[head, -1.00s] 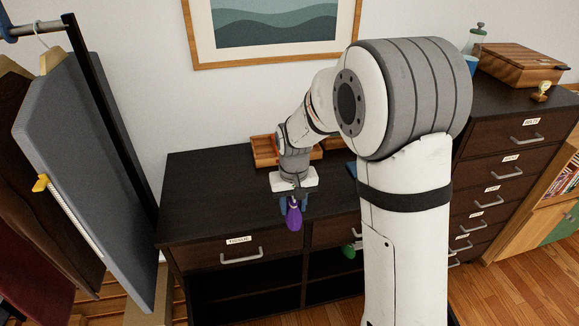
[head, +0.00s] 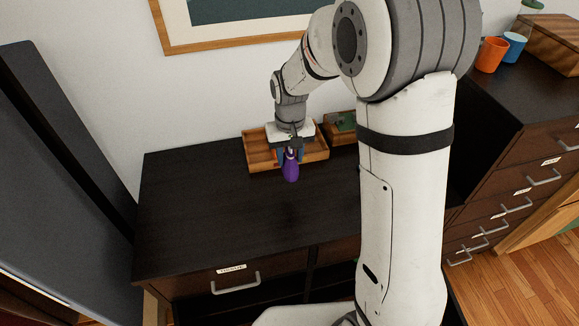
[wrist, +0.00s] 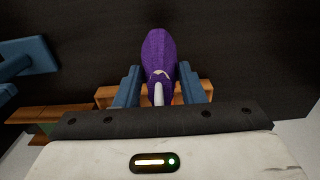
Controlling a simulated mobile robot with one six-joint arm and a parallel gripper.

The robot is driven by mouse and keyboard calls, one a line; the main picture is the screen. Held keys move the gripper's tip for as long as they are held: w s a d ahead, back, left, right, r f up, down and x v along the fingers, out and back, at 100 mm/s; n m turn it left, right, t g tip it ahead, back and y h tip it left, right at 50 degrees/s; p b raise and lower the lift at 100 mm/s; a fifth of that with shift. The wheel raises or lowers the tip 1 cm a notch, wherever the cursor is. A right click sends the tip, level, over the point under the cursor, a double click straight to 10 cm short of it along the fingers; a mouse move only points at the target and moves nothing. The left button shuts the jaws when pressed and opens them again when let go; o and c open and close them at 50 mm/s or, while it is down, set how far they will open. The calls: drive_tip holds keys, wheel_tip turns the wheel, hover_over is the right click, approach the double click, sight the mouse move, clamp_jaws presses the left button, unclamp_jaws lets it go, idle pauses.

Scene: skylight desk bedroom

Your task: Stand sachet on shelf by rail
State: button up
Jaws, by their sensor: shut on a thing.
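The purple sachet (head: 291,169) is held in my gripper (head: 290,154). In the wrist view the sachet (wrist: 159,62) sits between the two blue fingers of my gripper (wrist: 158,90), with a pale tie at its neck. In the head view it hangs over the dark dresser top (head: 205,205), in front of the wooden tray; I cannot tell whether it touches the surface. The dresser's lower shelf space is mostly hidden.
A wooden tray (head: 262,158) lies at the back of the dresser, and a second wooden box (head: 340,128) stands right of it. An orange cup (head: 491,54) and blue cup (head: 513,46) stand on the taller drawer unit (head: 545,100). The dresser top's left part is clear.

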sight(290, 169)
wheel_tip(290, 169, down, 6)
drive_tip(key=shift+r+p, duration=0.25)
drive_tip(key=shift+p, duration=0.05)
drive_tip(key=shift+f, duration=2)
drive_tip(key=shift+f, duration=0.1)
drive_tip(key=o, duration=0.5)
drive_tip(key=shift+a+f, duration=0.1)
drive_tip(key=shift+f, duration=0.05)
drive_tip(key=o, duration=0.5)
